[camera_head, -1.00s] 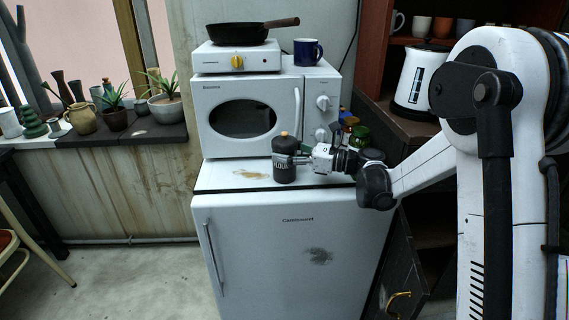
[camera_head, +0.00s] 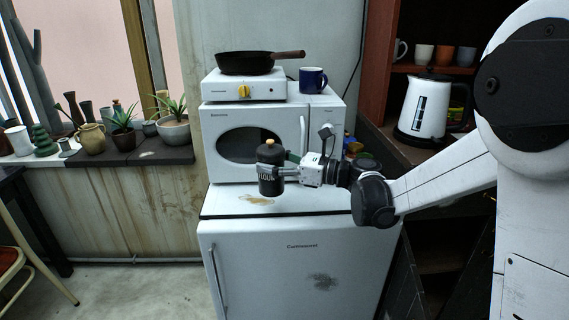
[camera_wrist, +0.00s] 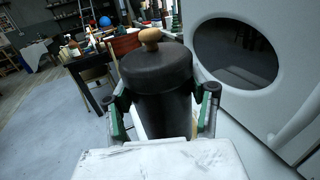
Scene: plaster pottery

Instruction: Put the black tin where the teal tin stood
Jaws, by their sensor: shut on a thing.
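The black tin (camera_head: 270,168) is a dark canister with pale lettering and a round wooden knob on its lid. My gripper (camera_head: 280,172) is shut on it from the right and holds it upright, in front of the microwave and above the fridge top. In the wrist view the black tin (camera_wrist: 158,85) sits between the two fingers of my gripper (camera_wrist: 164,112), with its lid and knob towards the top.
The white microwave (camera_head: 228,120) stands on the small fridge (camera_head: 300,265), carrying a hotplate (camera_head: 225,88) with a black pan (camera_head: 245,63) and a blue mug (camera_head: 313,79). A stained patch of fridge top (camera_head: 257,200) is bare. Potted plants (camera_head: 172,128) line the sill at left.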

